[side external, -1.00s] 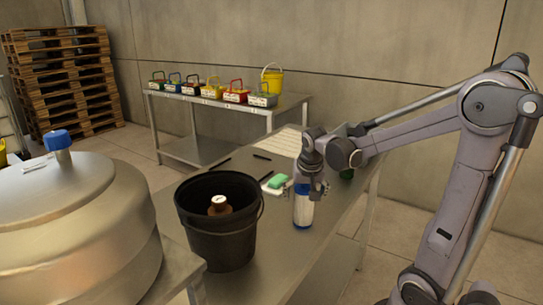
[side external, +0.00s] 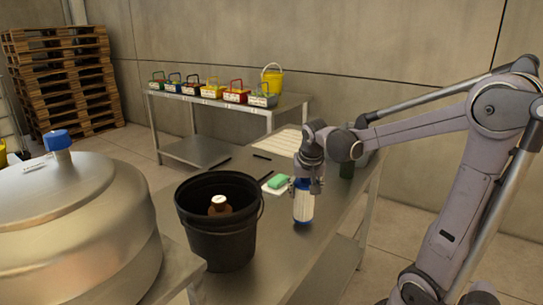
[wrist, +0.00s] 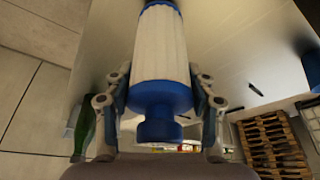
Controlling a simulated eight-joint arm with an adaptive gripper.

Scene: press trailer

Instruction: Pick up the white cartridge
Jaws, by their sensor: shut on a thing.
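In the wrist view my gripper (wrist: 163,95) has one finger on each side of the blue cap, shut on the cartridge. The cartridge's base looks at or just above the tabletop; I cannot tell which.
A black bucket (side external: 220,241) holding a brown bottle stands left of the cartridge. A green sponge (side external: 278,181) lies on a white pad behind it. A dark green bottle (side external: 347,169) stands behind my wrist. A large steel vessel (side external: 75,230) fills the left front.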

